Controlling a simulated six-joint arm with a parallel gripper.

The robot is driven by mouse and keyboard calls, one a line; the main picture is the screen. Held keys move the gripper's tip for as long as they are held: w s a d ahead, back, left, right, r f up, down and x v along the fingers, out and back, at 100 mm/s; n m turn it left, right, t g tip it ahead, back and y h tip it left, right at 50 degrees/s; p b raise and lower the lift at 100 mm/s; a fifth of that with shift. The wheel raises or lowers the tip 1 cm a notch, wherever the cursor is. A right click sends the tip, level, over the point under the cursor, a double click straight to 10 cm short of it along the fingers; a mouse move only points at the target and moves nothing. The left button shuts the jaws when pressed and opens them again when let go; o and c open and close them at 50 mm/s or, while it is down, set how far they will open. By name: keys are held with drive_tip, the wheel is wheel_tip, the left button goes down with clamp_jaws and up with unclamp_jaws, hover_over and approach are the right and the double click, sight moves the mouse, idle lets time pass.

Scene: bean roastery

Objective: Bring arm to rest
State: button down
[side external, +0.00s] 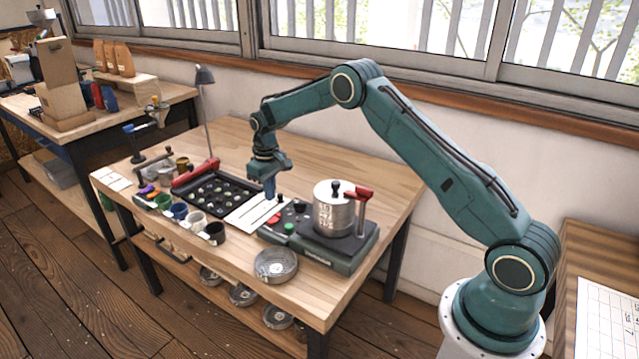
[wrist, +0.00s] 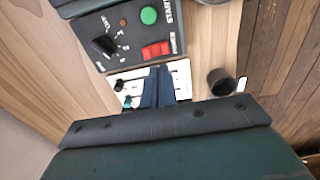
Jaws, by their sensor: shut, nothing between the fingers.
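I cannot tell whether the fingertips touch the card.
The roaster (side external: 345,248) with its metal drum (side external: 334,210) and red handle stands right of my gripper. A round metal tin (side external: 276,266) sits at the front edge. The table's back right is clear.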

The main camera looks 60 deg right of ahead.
drive_tip(key=s+a+r+t, duration=0.1)
drive_tip(key=s+a+r, duration=0.3)
drive_tip(key=s+r, duration=0.6)
drive_tip(key=s+a+r+t, duration=0.2)
drive_tip(key=s+a+r, duration=0.3)
drive_tip(key=r, duration=1)
drive_tip(key=s+a+t, duration=0.2)
drive_tip(key=s+a, duration=0.1)
drive_tip(key=s, duration=2.3)
drive_tip(key=shift+r+t, duration=0.2)
drive_tip(key=shift+t, duration=0.1)
drive_tip(key=shift+s, duration=0.1)
